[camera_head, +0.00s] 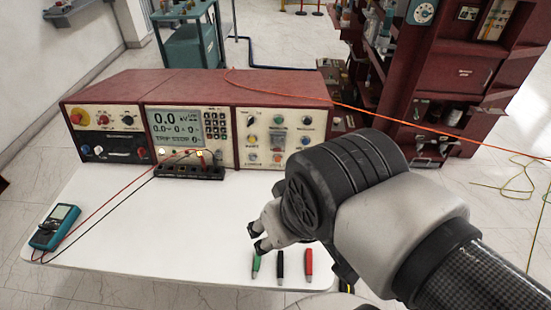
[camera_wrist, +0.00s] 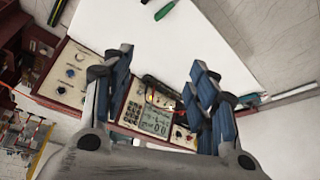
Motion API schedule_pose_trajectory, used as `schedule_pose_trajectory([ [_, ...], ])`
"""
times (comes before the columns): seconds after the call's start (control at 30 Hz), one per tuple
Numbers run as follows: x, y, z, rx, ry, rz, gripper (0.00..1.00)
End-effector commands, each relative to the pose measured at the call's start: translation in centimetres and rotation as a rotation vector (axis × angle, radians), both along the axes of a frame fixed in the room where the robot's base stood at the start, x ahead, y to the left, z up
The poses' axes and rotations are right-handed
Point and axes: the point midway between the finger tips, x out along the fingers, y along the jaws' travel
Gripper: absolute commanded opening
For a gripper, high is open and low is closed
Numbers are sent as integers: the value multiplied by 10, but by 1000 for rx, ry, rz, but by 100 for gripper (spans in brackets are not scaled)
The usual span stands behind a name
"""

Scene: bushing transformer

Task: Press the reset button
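A red-framed control console (camera_head: 195,85) stands at the back of the white table. Its right panel (camera_head: 279,138) holds several knobs and coloured buttons, and its left panel bears a large red button on yellow (camera_head: 76,117). The labels are too small to read, so I cannot tell which one is the reset button. My gripper (camera_head: 257,237) hangs in front of the right panel, apart from it, above the front part of the table. In the wrist view my gripper (camera_wrist: 161,60) is open and empty, with the console screen (camera_wrist: 146,119) showing between its fingers.
A black terminal block (camera_head: 190,172) with leads sits before the console. A teal multimeter (camera_head: 55,227) lies at the left. Green, black (camera_head: 280,264) and red (camera_head: 308,262) clips lie near my gripper. An orange cable crosses the right side. The table's middle is clear.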

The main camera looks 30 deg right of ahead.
Motion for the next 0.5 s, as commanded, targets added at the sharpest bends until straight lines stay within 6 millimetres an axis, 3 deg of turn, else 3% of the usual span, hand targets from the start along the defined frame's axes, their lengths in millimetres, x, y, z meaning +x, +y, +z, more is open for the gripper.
schedule_pose_trajectory([
  [0.5, 0, 0, 0, 0, 0, 0, 17],
])
